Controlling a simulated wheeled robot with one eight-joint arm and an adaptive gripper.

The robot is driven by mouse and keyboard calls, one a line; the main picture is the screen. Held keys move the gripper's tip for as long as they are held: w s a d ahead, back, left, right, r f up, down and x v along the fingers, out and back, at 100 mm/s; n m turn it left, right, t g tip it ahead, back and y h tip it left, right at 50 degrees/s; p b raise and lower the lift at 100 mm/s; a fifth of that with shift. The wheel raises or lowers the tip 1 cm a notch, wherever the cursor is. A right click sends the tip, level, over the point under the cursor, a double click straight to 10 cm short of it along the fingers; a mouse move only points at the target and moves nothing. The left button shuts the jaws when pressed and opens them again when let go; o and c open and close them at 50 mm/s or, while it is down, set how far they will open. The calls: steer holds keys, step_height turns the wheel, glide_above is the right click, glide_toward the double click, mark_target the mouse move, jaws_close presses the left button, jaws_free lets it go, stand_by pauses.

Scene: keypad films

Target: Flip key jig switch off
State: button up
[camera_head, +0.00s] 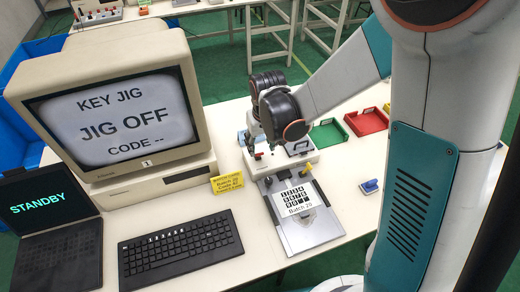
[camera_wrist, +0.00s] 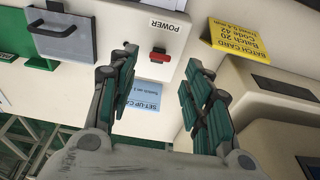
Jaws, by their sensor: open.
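The key jig (camera_head: 308,158) is a pale box on the bench with a metal plate in front of it. Its red switch (camera_wrist: 158,54) sits beside the word POWER in the wrist view, and a small red spot on the jig (camera_head: 259,155) shows in the head view. My gripper (camera_wrist: 163,56) is open, with its teal-padded fingers to either side of the switch in that view. Nothing is held. Whether a finger touches the switch cannot be told. The monitor (camera_head: 115,118) reads KEY JIG, JIG OFF, CODE --.
A yellow batch card (camera_head: 227,181) stands by the keyboard (camera_head: 180,248). A laptop (camera_head: 45,225) reads STANDBY. A Batch 20 keypad sheet (camera_head: 297,200) lies on the jig's plate. Green (camera_head: 328,133) and red trays (camera_head: 366,122) are behind right. A blue set-up card (camera_wrist: 148,95) lies near the switch.

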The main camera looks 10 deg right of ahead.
steer(key=shift+s+d+r, duration=0.1)
steer(key=shift+s+r, duration=0.05)
steer(key=shift+r, duration=0.7)
steer(key=shift+s+a+r, duration=0.1)
steer(key=shift+s+r, duration=0.1)
steer(key=shift+r, duration=0.7)
steer(key=shift+s+d+r, duration=0.1)
steer(key=shift+s+r, duration=0.05)
steer(key=shift+r, duration=0.7)
steer(key=s+d+r+m+t, duration=0.1)
steer(key=s+d+r+t, duration=0.1)
steer(key=s+d+r, duration=0.3)
steer(key=s+d+r+m+t, duration=0.1)
steer(key=s+d+r+t, duration=0.2)
steer(key=s, duration=0.9)
steer(key=shift+s+d+r, duration=0.2)
steer(key=shift+d+r, duration=1.3)
steer(key=shift+r, duration=1.4)
